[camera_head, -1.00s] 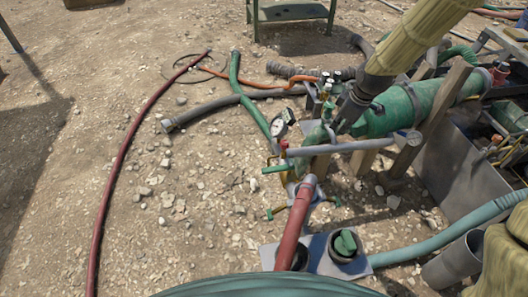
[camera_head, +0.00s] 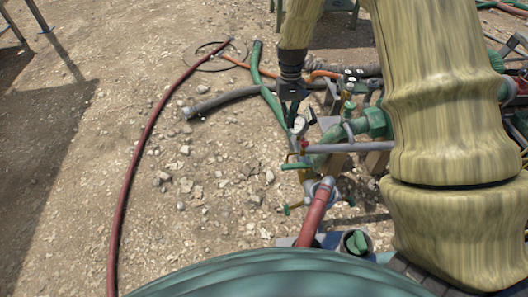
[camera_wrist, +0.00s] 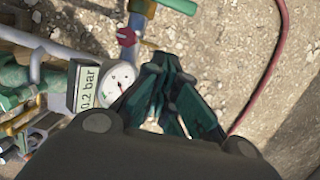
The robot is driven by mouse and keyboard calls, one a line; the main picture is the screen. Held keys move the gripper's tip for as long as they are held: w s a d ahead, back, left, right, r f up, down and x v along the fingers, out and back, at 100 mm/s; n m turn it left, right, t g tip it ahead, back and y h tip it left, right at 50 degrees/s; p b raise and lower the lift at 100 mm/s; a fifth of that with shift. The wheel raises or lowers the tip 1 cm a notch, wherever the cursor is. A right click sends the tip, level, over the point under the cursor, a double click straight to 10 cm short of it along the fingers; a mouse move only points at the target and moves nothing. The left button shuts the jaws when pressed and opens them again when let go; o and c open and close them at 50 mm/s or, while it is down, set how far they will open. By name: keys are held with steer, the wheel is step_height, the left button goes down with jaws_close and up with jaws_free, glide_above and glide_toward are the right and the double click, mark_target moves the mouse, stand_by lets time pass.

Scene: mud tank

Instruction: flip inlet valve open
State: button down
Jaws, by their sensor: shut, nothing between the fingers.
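A brass and blue pipe fitting stands above a red hose, with a green lever handle (camera_head: 296,166) lying across it, pointing left. I cannot tell for sure that this is the inlet valve. In the wrist view part of a green handle (camera_wrist: 180,5) shows at the top edge, with a red knob (camera_wrist: 126,37) below it. My gripper (camera_head: 291,124) is shut and empty, pointing down beside the pressure gauge (camera_head: 300,124), above and behind the green lever and apart from it. In the wrist view its dark green fingers (camera_wrist: 157,72) are together, right of the gauge dial (camera_wrist: 120,78).
A red hose (camera_head: 144,139) runs over the stony ground at left. Green and grey hoses (camera_head: 220,102) lie behind my gripper. A grey bar (camera_head: 350,148) and green pipe (camera_head: 376,122) stand right of the lever. Ground left of the fitting is open.

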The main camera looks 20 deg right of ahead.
mark_target(297, 166)
steer(key=shift+w+a+f+m, duration=0.15)
steer(key=shift+a+f+m, duration=0.1)
steer(key=shift+f+m, duration=0.05)
steer(key=shift+w+a+f, duration=0.1)
steer(key=s+a+f+b, duration=0.1)
steer(key=s+f, duration=0.5)
steer(key=f, duration=0.3)
steer(key=shift+a+f, duration=0.25)
steer(key=shift+s, duration=0.1)
